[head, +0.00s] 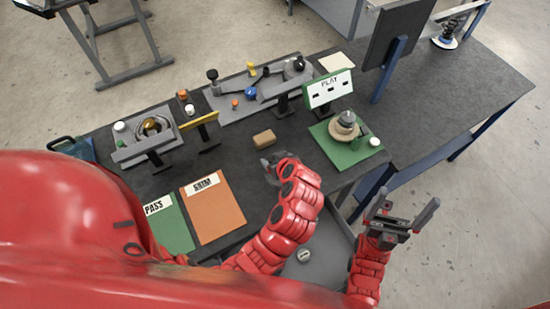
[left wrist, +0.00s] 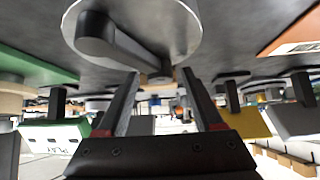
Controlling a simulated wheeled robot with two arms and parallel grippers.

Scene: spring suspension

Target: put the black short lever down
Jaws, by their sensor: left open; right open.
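In the left wrist view, which is upside down, a dark lever with a round end (left wrist: 105,38) lies against a pale round disc (left wrist: 180,25) at the table surface. Its narrow end points in between my left gripper's fingers (left wrist: 160,78), which stand apart, one on each side. I cannot tell whether the lever touches a finger. In the head view my left gripper (head: 274,165) is low over the table's front part, and the hand hides most of what is under it. My right gripper (head: 402,212) is open and empty, off the table's front edge.
A tan block (head: 264,138) lies just beyond my left gripper. The orange SHIM mat (head: 218,215) and green PASS mat (head: 172,226) lie to the left. The PLAY gauge (head: 330,88) and a green plate (head: 365,152) with stacked parts stand to the right. Fixtures line the back.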

